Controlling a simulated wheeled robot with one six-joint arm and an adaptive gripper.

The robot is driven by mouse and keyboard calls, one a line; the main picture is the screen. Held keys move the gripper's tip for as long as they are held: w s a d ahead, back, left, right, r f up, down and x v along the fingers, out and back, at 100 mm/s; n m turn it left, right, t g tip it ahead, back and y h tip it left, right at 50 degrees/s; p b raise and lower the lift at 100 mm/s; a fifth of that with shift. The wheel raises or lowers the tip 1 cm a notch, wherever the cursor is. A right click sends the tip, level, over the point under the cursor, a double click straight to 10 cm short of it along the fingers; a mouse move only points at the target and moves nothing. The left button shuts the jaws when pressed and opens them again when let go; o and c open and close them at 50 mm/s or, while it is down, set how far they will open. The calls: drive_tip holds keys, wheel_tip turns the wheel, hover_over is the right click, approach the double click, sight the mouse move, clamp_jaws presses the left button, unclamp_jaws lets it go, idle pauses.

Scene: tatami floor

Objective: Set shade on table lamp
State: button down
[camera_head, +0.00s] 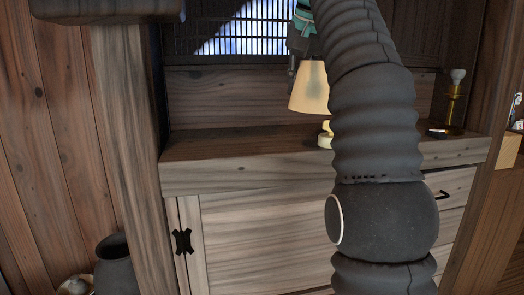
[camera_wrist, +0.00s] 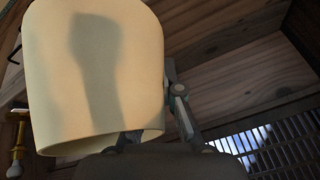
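The cream lampshade (camera_head: 309,92) hangs in the air above the shelf, left of my arm. It fills much of the left of the wrist view (camera_wrist: 95,80). My gripper (camera_head: 293,66) is shut on the shade's wall; one finger shows outside it in the wrist view and part of the other shows near its lower rim. The lamp (camera_head: 454,103) stands upright at the shelf's right end, with a brass stem and a bare white bulb on top. It also shows at the left of the wrist view (camera_wrist: 17,145). The shade is apart from the lamp.
A small pale yellow object (camera_head: 325,136) stands on the wooden shelf (camera_head: 230,146) below the shade, partly behind my arm. A wooden post (camera_head: 125,140) is at left. The shelf's left part is clear.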

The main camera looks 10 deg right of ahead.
drive_tip(key=shift+d, duration=0.1)
drive_tip(key=w+a+f, duration=0.1)
drive_tip(key=a+f, duration=0.1)
drive_tip(key=a, duration=0.1)
drive_tip(key=w+a+f, duration=0.2)
drive_tip(key=a, duration=0.2)
drive_tip(key=w+a+f, duration=0.2)
drive_tip(key=a+f, duration=0.1)
drive_tip(key=shift+w+a, duration=0.1)
drive_tip(key=shift+a, duration=0.05)
drive_tip(key=shift+f, duration=1.8)
drive_tip(key=shift+f, duration=0.1)
drive_tip(key=shift+f, duration=0.1)
drive_tip(key=c, duration=1.3)
unclamp_jaws()
drive_tip(key=shift+a+v, duration=0.1)
drive_tip(key=shift+v, duration=3.3)
drive_tip(key=shift+a+v, duration=0.15)
drive_tip(key=shift+v, duration=3.3)
